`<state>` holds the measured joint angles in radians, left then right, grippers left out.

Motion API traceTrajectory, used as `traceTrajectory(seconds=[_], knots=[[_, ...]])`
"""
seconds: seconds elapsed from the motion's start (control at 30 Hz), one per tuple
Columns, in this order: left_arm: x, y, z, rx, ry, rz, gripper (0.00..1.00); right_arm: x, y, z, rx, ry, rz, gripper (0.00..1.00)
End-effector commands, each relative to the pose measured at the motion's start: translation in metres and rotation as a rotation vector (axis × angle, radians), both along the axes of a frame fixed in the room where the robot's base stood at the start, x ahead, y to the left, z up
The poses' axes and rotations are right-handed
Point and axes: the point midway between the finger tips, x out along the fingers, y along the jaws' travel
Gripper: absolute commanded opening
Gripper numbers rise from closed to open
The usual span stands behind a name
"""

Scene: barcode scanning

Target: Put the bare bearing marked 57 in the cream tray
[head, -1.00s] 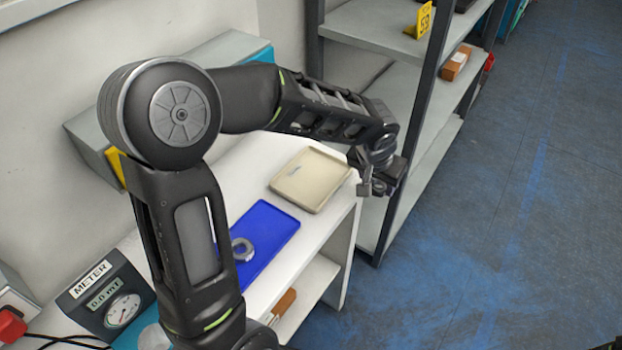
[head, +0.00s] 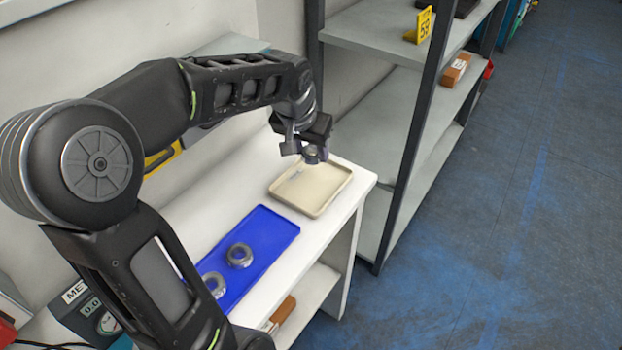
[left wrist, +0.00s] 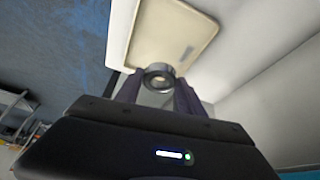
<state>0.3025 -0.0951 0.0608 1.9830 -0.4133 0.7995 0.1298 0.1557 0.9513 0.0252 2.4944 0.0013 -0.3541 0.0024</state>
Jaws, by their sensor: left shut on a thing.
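My left gripper (head: 303,152) hangs over the far part of the cream tray (head: 328,200). It is shut on a metal ring bearing (head: 312,155), held above the tray. In the left wrist view the bearing (left wrist: 159,77) sits between the two fingers (left wrist: 158,88), with the cream tray (left wrist: 150,35) behind it. No number can be read on the bearing. My right gripper is not in view.
The blue mat (head: 272,232) lies on the white bench (head: 352,178) before the tray. A grey shelf rack (head: 408,150) with a yellow 59 sign (head: 424,22) stands to the right. A meter (head: 85,310) is at lower left, partly hidden.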

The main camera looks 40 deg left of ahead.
Motion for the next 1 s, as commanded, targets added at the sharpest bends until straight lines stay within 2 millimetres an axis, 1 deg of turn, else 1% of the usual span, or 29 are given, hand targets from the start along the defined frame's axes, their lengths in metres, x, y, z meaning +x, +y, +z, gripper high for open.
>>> traceTrajectory(seconds=[0.1, 0.23, 0.33, 0.6, 0.67, 0.83, 0.9, 1.0], knots=[[-0.001, 0.0, -0.023, -0.001, 0.005, 0.001, 0.0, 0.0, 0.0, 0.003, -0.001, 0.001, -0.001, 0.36], [-0.001, 0.0, -0.041, -0.001, 0.003, 0.001, 0.0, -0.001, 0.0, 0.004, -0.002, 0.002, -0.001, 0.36], [0.0, 0.0, -0.046, 0.001, 0.0, 0.001, 0.0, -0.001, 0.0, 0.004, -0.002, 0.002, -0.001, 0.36], [0.0, 0.0, -0.048, 0.001, 0.0, 0.0, 0.0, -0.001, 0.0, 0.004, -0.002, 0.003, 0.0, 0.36], [0.0, 0.0, -0.053, 0.0, 0.002, 0.0, 0.0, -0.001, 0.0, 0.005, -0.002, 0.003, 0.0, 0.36], [-0.001, 0.0, -0.076, 0.0, 0.003, 0.001, 0.0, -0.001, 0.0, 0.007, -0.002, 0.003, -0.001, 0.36], [0.0, 0.0, -0.082, 0.0, 0.002, 0.0, 0.0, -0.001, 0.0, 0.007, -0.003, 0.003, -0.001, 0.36], [0.0, 0.0, -0.084, 0.0, -0.001, 0.0, 0.0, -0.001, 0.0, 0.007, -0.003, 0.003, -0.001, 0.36]])
